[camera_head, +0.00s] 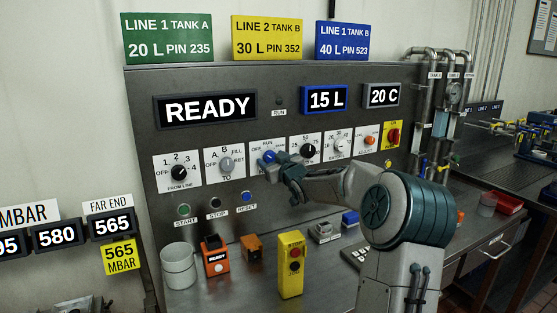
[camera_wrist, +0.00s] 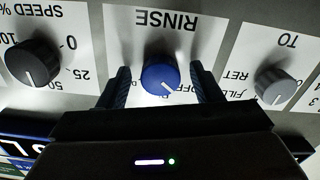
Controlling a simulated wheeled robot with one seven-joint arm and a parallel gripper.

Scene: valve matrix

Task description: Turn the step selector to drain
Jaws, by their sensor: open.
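A blue knob (camera_wrist: 161,75) sits on a white plate whose upside-down word in the wrist view reads RINSE. Its white pointer slants down and right in that view, toward a partly covered label that seems to be OFF. In the head view the knob (camera_head: 268,157) is partly hidden by my gripper (camera_head: 272,163), and OFF and RUN show above it. My gripper (camera_wrist: 161,84) is open, with one dark finger on each side of the blue knob. I cannot tell whether the fingers touch it. No word DRAIN is readable.
A grey knob (camera_wrist: 275,86) marked TO and a black SPEED % knob (camera_wrist: 32,64) flank the gripper closely. START, STOP and RESET buttons (camera_head: 247,196) lie below. A yellow button box (camera_head: 291,265) stands on the bench. The display (camera_head: 206,108) reads READY.

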